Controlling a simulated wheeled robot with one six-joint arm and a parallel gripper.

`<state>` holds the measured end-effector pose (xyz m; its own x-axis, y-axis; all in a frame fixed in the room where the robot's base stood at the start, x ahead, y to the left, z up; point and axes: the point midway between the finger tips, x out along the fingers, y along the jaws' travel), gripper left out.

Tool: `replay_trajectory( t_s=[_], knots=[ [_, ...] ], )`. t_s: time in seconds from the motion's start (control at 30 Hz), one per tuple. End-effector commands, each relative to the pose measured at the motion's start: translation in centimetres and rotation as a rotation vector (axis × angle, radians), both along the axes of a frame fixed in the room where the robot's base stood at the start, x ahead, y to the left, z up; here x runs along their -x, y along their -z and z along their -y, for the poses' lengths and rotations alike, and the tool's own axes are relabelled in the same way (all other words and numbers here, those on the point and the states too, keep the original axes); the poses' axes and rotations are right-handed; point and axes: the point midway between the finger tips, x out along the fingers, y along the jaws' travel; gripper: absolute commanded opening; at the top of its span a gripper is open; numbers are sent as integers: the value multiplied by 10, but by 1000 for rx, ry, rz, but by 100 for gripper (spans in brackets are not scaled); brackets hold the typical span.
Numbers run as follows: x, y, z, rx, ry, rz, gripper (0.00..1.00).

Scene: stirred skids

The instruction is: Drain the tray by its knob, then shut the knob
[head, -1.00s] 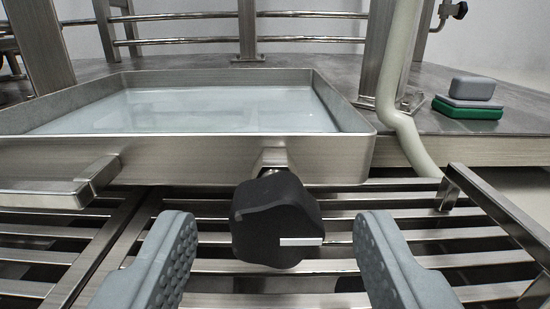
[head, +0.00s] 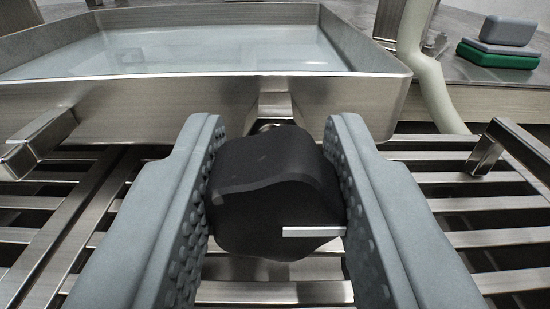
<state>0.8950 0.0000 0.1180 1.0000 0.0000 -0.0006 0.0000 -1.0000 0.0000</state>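The steel tray (head: 180,105) stands beyond my gripper and holds a shallow layer of pale, cloudy liquid (head: 190,48). A black lobed knob (head: 270,185) sits on a short stem at the tray's front wall. A white mark on the knob's face lies level and points right. My gripper (head: 275,210) has one grey padded finger on each side of the knob. The fingers are spread about the knob's width, and the pads look very near or touching its sides. I cannot tell whether they press on it.
Slatted metal grating (head: 480,210) lies below the knob. A bent metal handle or bracket (head: 515,145) rises at the right, and another bar (head: 40,140) is at the left. A pale pipe (head: 430,75) stands right of the tray. Grey and green pads (head: 497,55) lie stacked at the back right.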

Motion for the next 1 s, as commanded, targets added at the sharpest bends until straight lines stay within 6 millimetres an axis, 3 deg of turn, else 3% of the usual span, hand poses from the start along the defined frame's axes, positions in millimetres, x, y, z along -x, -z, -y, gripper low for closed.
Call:
replay_trajectory(
  t_s=[0.37, 1.0],
  knots=[
    [0, 0, 0, 81, 0, 0, 8],
    [0, 1, -2, 596, 0, 1, 8]
  ],
)
